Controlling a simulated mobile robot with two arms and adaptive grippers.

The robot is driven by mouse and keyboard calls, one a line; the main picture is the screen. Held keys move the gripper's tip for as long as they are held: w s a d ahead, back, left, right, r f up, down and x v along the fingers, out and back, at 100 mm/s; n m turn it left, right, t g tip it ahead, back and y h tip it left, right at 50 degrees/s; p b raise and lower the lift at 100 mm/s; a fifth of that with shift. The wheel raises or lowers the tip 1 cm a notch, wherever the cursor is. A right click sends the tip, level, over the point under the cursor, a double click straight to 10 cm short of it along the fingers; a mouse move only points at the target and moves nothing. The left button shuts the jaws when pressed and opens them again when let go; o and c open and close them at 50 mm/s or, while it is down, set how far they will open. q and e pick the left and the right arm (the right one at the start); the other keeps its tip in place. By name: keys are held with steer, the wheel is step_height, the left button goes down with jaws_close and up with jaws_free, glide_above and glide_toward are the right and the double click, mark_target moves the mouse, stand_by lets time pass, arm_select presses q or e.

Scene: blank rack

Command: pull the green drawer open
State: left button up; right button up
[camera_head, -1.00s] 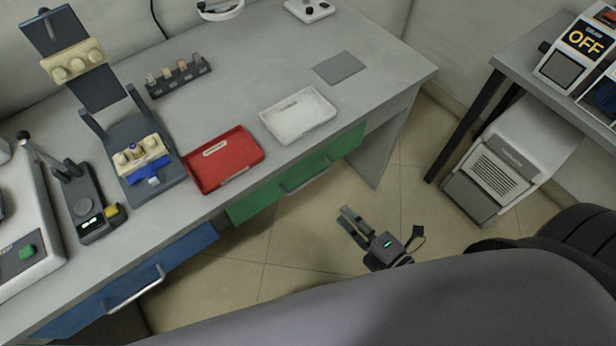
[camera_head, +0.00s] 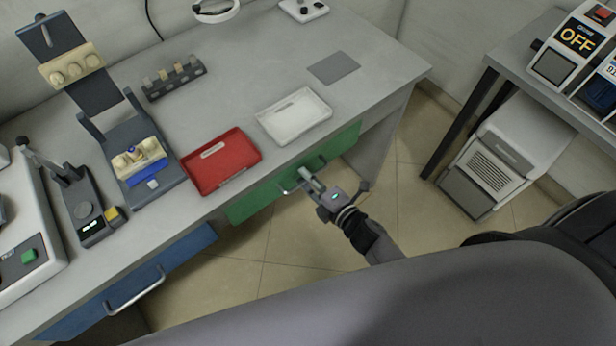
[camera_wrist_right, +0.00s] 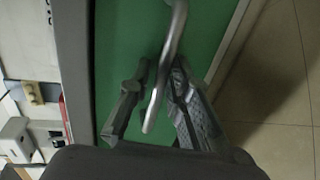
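The green drawer (camera_head: 250,206) is shut under the front edge of the grey desk, and its front also shows in the right wrist view (camera_wrist_right: 118,40). Its metal bar handle (camera_head: 288,190) is partly covered by my right gripper (camera_head: 307,178) in the head view. In the right wrist view the handle (camera_wrist_right: 168,60) runs between the two fingers of my right gripper (camera_wrist_right: 158,80). The fingers are open, one on each side of the handle, with a gap to it visible. My left gripper is not in view.
A blue drawer (camera_head: 180,258) with its own handle is at lower left. A red tray (camera_head: 225,178) and a white tray (camera_head: 294,116) lie on the desk (camera_head: 240,75) above the green drawer. Open floor (camera_head: 290,250) lies in front. A second table (camera_head: 510,52) stands at right.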

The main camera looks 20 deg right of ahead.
steer(key=shift+c, duration=0.2)
jaws_close()
stand_by(0.5)
